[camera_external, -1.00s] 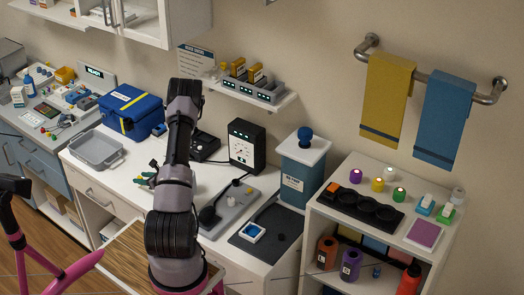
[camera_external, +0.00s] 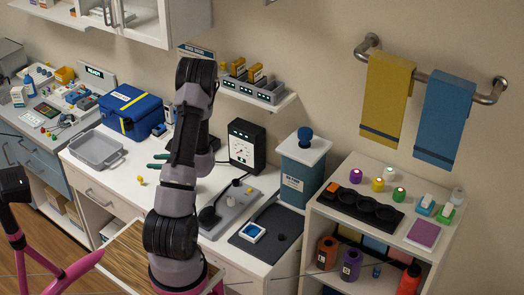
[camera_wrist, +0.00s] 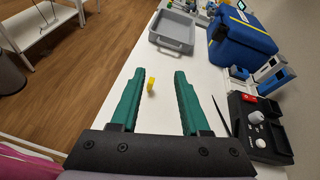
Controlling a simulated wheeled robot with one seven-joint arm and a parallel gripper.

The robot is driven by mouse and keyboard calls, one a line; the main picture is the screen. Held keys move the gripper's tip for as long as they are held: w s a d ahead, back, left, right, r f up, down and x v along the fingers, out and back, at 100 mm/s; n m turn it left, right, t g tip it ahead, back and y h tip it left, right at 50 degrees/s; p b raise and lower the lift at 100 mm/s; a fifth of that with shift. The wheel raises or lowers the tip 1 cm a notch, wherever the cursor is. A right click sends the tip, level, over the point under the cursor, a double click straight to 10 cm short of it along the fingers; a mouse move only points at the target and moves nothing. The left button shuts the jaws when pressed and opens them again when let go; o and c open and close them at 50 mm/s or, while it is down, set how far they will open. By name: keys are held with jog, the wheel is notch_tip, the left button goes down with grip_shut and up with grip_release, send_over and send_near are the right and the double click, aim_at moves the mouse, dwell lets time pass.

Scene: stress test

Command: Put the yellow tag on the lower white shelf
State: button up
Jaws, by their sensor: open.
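The yellow tag (camera_external: 141,181) is a small yellow piece on the white counter, left of my arm in the external view. In the wrist view the tag (camera_wrist: 151,84) shows between my green fingers, near the left one, with a gap to each. My gripper (camera_wrist: 157,74) is open and empty. In the external view only parts of its green fingers (camera_external: 156,162) show beside my arm, behind the tag. A white wall shelf (camera_external: 286,105) carries a grey rack with yellow-orange blocks. My arm hides part of the counter.
A grey tray (camera_external: 97,150) and a blue case (camera_external: 130,112) stand on the counter's left part. A black meter box (camera_external: 246,146) stands under the wall shelf, with a blue bin (camera_external: 301,172) right of it. The counter around the tag is clear.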

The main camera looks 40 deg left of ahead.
jog(key=s+d+r+n+t+h, duration=0.2)
jog(key=d+r+n, duration=0.3)
jog(key=d+r, duration=0.7)
jog(key=s+d+r+n+t+h, duration=0.1)
jog(key=d+r+n+h, duration=0.4)
jog(key=d+r, duration=0.7)
jog(key=shift+s+d+t, duration=0.4)
jog(key=shift+s+d, duration=0.1)
jog(key=shift+s, duration=0.3)
jog(key=shift+o, duration=0.5)
jog(key=s+d+r+t+h, duration=0.2)
jog(key=d+r, duration=0.1)
jog(key=d, duration=0.3)
jog(key=s+d+r+t+h, duration=0.1)
jog(key=d+r+t+h, duration=0.1)
jog(key=d, duration=0.4)
jog(key=shift+s+r+n+t+h, duration=0.3)
jog(key=shift+s+r+t+h, duration=0.1)
jog(key=shift+r, duration=0.2)
